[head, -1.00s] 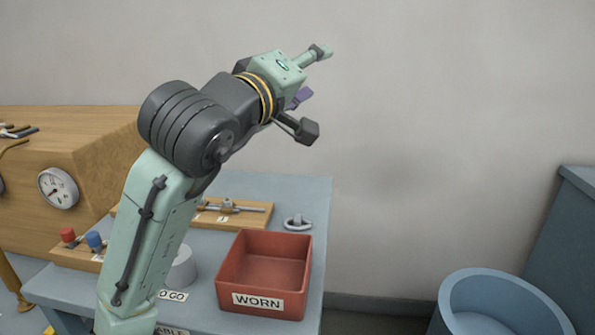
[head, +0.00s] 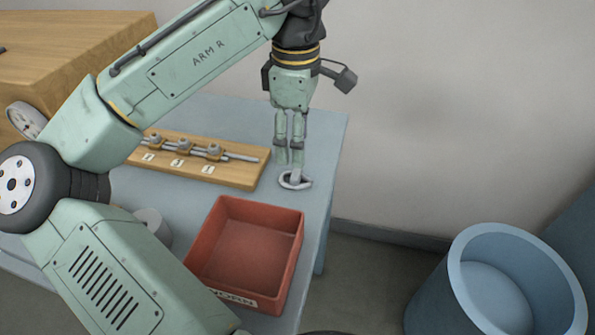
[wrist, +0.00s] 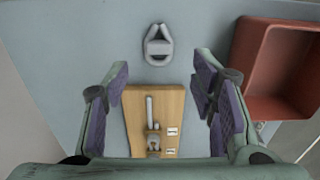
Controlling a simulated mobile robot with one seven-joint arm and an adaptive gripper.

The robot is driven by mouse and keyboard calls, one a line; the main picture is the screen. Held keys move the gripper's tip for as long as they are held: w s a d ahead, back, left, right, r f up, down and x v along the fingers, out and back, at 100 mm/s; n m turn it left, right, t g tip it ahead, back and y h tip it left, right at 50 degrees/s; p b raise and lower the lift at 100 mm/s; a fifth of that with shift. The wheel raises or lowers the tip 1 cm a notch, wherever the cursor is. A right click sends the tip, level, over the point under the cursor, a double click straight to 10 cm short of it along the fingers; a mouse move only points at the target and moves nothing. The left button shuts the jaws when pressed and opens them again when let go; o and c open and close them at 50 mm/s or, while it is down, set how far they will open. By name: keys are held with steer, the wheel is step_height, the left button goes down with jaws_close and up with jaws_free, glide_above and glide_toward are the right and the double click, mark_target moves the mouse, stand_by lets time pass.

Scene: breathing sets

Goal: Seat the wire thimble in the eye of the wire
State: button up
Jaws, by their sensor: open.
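A grey metal teardrop-shaped piece, which looks like the thimble (head: 286,184), lies flat on the blue-grey table near its right edge. It also shows at the top of the wrist view (wrist: 147,50). My gripper (head: 290,160) points down, open and empty, close over it in the head view. In the wrist view my spread fingers (wrist: 163,100) stand on either side of the wooden board's end, with the thimble ahead of them, not between them. A grey wire or rod (head: 240,157) with clamps lies along the board (head: 225,175). I cannot make out an eye in it.
A red bin (head: 245,255) marked WORN stands at the table's front right; it shows at right in the wrist view (wrist: 275,65). A grey cylinder (head: 152,226) is partly hidden by my arm. A wooden cabinet stands at back left, a blue tub (head: 450,290) on the floor at right.

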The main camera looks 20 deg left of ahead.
mark_target(296, 174)
step_height(296, 174, down, 8)
steer(key=shift+w+r+p, duration=0.1)
steer(key=shift+r+p, duration=0.1)
steer(key=shift+p, duration=0.5)
steer(key=shift+c, duration=0.2)
jaws_close()
